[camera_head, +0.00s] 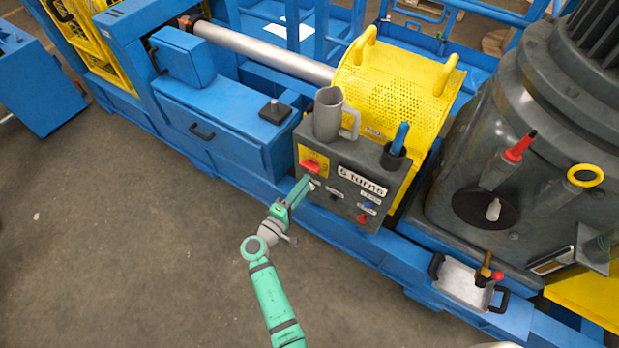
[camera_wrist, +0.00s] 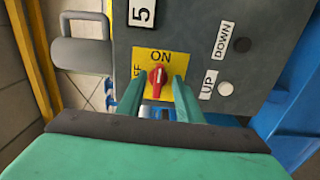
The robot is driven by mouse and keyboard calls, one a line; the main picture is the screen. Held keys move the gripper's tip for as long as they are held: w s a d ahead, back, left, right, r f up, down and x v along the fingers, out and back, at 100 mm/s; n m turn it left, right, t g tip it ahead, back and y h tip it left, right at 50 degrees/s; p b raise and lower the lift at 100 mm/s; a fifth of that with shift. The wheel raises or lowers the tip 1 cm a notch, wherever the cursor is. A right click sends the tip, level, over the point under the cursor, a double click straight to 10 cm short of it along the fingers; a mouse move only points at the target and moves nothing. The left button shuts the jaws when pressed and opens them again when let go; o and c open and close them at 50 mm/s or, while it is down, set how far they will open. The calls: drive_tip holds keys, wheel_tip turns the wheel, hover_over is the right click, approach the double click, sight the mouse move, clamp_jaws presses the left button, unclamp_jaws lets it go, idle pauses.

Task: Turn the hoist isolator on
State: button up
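The hoist isolator is a red knob (camera_wrist: 157,77) on a yellow plate marked ON and OFF; its long axis is upright in the wrist view, lined up with the ON label. In the head view the red knob (camera_head: 310,166) is at the left of a grey control box (camera_head: 347,199). My gripper (camera_wrist: 159,80) has its two green fingers apart, one on each side of the knob, with small gaps showing. In the head view my gripper (camera_head: 306,184) is just below the knob. Whether the fingertips touch the plate cannot be told.
UP (camera_wrist: 225,89) and DOWN (camera_wrist: 241,45) buttons sit right of the knob in the wrist view. A grey jug (camera_head: 328,118) and a holder with a blue-handled tool (camera_head: 401,138) stand on the box. Blue framework lies behind; the floor at left is clear.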

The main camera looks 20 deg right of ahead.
drive_tip(key=shift+v, duration=2.5)
drive_tip(key=s+a+f+y, duration=0.3)
drive_tip(key=s+f+y, duration=0.1)
drive_tip(key=s+f, duration=0.25)
drive_tip(key=s+a+f+y, duration=0.2)
drive_tip(key=s+f+y, duration=0.25)
drive_tip(key=s, duration=0.35)
drive_tip(key=s+a+r+m+y, duration=0.15)
drive_tip(key=s+a+y, duration=0.35)
drive_tip(key=s, duration=0.5)
drive_tip(key=s+r+m+t, duration=0.1)
drive_tip(key=s+r+m, duration=0.1)
drive_tip(key=r, duration=0.5)
drive_tip(key=s+a+r+m+t, duration=0.1)
drive_tip(key=s+r+m+t, duration=0.1)
drive_tip(key=s+r, duration=0.3)
drive_tip(key=s+a+r+m+t, duration=0.1)
drive_tip(key=s+r, duration=0.3)
drive_tip(key=r, duration=0.5)
drive_tip(key=shift+s+a+m+y, duration=0.15)
drive_tip(key=shift+s+m+y, duration=0.05)
drive_tip(key=shift+m+y, duration=0.2)
